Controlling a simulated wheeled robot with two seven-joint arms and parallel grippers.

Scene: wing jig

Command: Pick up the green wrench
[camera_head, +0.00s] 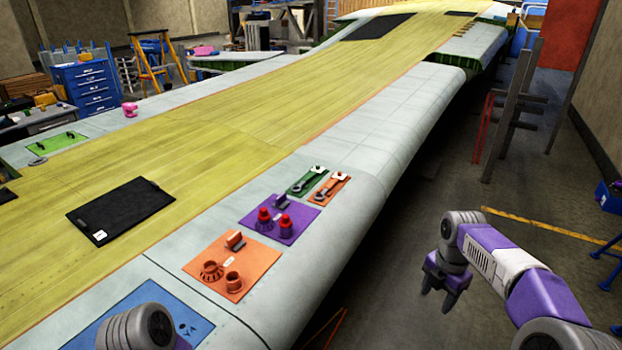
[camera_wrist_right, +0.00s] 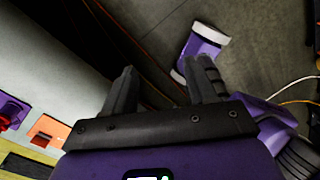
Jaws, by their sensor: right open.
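My right gripper (camera_head: 437,297) is open and empty, out over the floor beyond the wing's edge, to the right of and apart from both wrenches. Its two fingers also show in the right wrist view (camera_wrist_right: 166,70). My left gripper is outside the views.
A purple mat (camera_head: 252,225) with red-topped parts and a larger orange mat (camera_head: 205,263) with orange parts lie nearer on the wing edge. A blue mat (camera_head: 195,328) is nearest. A black panel (camera_head: 120,212) lies on the yellow skin. A grey metal stand (camera_head: 505,115) stands right.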

